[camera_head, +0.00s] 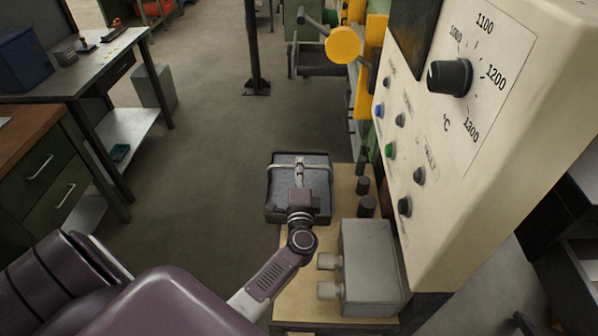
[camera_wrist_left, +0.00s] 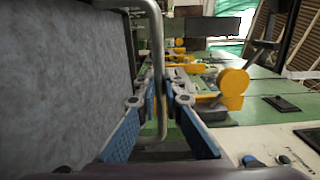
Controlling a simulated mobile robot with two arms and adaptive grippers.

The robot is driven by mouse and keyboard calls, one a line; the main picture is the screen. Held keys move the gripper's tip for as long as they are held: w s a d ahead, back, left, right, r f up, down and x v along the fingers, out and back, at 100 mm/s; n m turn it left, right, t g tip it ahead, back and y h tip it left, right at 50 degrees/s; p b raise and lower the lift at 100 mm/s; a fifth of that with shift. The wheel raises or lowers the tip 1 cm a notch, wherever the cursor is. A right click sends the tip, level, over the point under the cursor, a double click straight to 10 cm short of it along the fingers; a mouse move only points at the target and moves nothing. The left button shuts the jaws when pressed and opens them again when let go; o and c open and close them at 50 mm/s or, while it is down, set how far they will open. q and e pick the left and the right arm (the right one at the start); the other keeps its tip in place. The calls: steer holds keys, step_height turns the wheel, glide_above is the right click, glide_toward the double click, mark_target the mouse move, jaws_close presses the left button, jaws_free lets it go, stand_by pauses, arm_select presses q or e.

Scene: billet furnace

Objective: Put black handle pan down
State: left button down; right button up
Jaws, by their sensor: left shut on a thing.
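The pan (camera_head: 283,200) is a dark grey rectangular tray in the head view, at the far left end of a wooden-topped stand. My left gripper (camera_head: 299,182) is over it, shut on its handle. In the left wrist view, the pan's grey speckled surface (camera_wrist_left: 65,80) fills the left side. Its bent metal handle (camera_wrist_left: 155,40) passes between the blue-padded fingers of the left gripper (camera_wrist_left: 160,95). The handle looks grey metal there, not black. I cannot tell whether the pan touches the stand. My right gripper is not in view.
The wooden stand top (camera_head: 310,305) holds a grey box (camera_head: 370,265) and several dark cylinders (camera_head: 366,206) right of the pan. A cream control panel (camera_head: 450,150) with a temperature dial rises close on the right. A workbench (camera_head: 85,72) stands far left. Open floor (camera_head: 200,150) lies between.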

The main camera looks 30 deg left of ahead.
arm_select(q)
steer(key=shift+r, duration=0.15)
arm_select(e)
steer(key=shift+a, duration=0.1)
arm_select(q)
steer(key=c, duration=2.4)
jaws_free()
steer(key=o, duration=0.3)
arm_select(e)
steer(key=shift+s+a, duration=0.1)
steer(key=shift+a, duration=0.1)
arm_select(q)
steer(key=shift+s+d, duration=0.1)
steer(key=v, duration=1.2)
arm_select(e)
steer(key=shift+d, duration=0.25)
